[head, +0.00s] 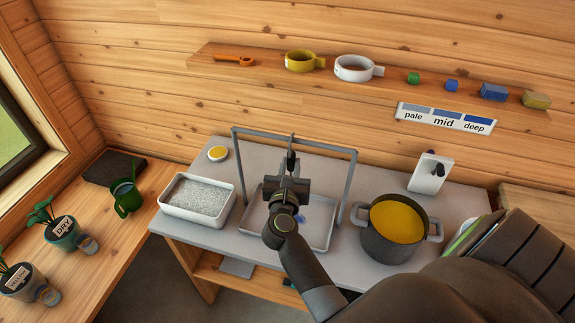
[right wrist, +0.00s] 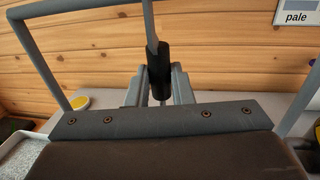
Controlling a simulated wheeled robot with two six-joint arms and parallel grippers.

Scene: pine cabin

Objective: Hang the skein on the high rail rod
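The high rail is a grey frame whose top rod (head: 258,133) spans above the tray on the table; its post also shows in the right wrist view (right wrist: 40,55). My right gripper (head: 290,170) is shut on a dark handle (right wrist: 159,72) with a thin grey shaft (right wrist: 151,25) pointing up. In the head view the handle overlaps the rail's top rod; I cannot tell if they touch. A small blue patch (head: 301,218) shows in the tray (head: 318,243) beneath my gripper; I cannot tell whether it is the skein. My left gripper is not in view.
A white tub of grey granules (head: 199,195) stands left of the rail and a pot of yellow liquid (head: 396,220) right of it. A white holder (head: 431,173) stands behind the pot. A wall shelf (head: 215,50) bears cups and small blocks.

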